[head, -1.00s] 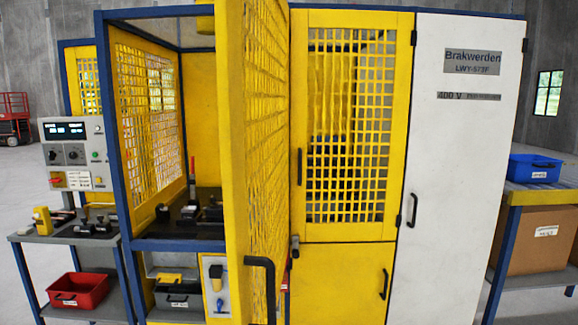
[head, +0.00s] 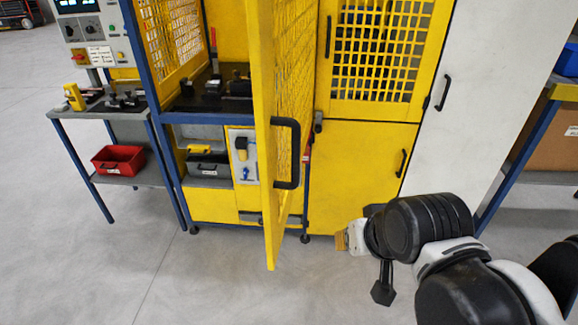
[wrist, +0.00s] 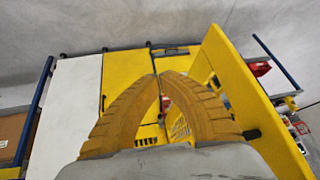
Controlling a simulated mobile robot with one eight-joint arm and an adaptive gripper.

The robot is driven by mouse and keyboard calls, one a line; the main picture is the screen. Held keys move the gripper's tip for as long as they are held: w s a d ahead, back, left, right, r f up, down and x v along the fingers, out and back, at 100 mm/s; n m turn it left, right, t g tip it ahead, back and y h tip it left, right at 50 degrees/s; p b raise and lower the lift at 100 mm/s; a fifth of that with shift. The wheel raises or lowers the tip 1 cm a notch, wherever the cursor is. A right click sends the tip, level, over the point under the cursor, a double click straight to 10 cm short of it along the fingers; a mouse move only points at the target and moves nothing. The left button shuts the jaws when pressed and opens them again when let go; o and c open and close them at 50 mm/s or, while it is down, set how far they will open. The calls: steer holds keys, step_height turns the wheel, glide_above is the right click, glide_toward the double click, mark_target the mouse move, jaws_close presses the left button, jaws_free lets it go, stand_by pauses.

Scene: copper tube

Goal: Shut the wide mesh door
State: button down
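The wide yellow mesh door (head: 262,130) stands open, swung out from the cabinet towards me and seen nearly edge-on in the head view. Its black bar handle (head: 294,155) is on the right-hand face. In the wrist view, which looks upside down, the door (wrist: 225,75) shows at the right. My gripper (head: 341,241) is low and to the right of the door, apart from it, with nothing in it. In the wrist view its two tan fingers (wrist: 160,76) curve together at the tips, leaving a narrow gap lower down.
The cabinet's open bay (head: 215,100) lies left of the door. A narrower mesh door (head: 380,50) and a lower yellow panel (head: 350,175) are closed on the right. A side table (head: 90,112) with a red bin (head: 118,159) stands left. The floor (head: 200,285) in front is clear.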

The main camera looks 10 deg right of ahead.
steer(key=w+r+m+g+y+p, duration=0.4)
steer(key=r+m+y+p, duration=0.55)
steer(key=m, duration=1.15)
steer(key=h, duration=0.1)
glide_toward(274, 216)
steer(key=shift+x, duration=3.05)
steer(key=shift+s+a+r, duration=0.1)
steer(key=shift+s+a, duration=0.05)
steer(key=shift+a, duration=0.1)
